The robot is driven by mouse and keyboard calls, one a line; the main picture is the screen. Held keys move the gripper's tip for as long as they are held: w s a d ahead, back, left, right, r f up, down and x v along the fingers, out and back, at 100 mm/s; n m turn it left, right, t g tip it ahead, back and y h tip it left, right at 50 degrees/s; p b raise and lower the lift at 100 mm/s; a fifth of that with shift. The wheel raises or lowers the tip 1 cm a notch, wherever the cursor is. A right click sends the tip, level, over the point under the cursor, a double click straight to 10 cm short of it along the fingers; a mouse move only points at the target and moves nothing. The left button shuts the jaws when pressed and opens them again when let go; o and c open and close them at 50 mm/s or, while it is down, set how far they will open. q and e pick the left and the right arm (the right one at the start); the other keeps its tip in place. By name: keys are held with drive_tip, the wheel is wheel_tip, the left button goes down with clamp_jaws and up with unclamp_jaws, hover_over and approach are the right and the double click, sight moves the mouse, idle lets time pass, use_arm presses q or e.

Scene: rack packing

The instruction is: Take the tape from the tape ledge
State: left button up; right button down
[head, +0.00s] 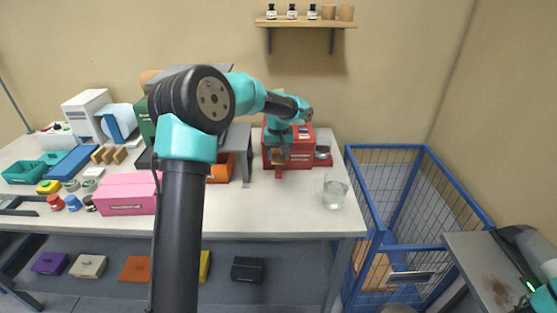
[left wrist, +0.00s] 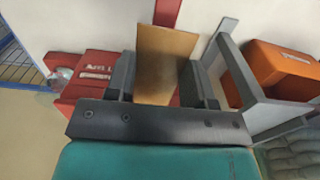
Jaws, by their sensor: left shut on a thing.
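My left gripper (head: 279,153) reaches over the bench to the front of a red box (head: 298,150). Its fingers are shut on a tan, flat-sided thing, probably the tape (head: 276,158). In the left wrist view the tan thing (left wrist: 165,62) stands between the two dark fingers and sticks out past their tips. A red strip (left wrist: 167,12) shows just beyond it, and I cannot tell whether this is the tape ledge or whether the tan thing touches it. My right gripper is out of view; only part of the right arm shows at the lower right.
A grey stand (head: 238,142) and an orange box (head: 220,170) are close left of the gripper. A clear glass container (head: 335,192) stands near the bench's right end. A pink box (head: 127,195) sits left of my arm. A blue wire cage (head: 400,168) stands right of the bench.

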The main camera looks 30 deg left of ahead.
use_arm(q)
drive_tip(key=shift+s+d+r, duration=0.15)
drive_tip(key=shift+r, duration=0.2)
drive_tip(key=s+d+r, duration=0.1)
drive_tip(key=s+d, duration=0.7)
drive_tip(key=s, duration=0.5)
drive_tip(key=shift+s+r, duration=0.15)
drive_tip(key=shift+r, duration=0.05)
drive_tip(key=shift+d, duration=0.1)
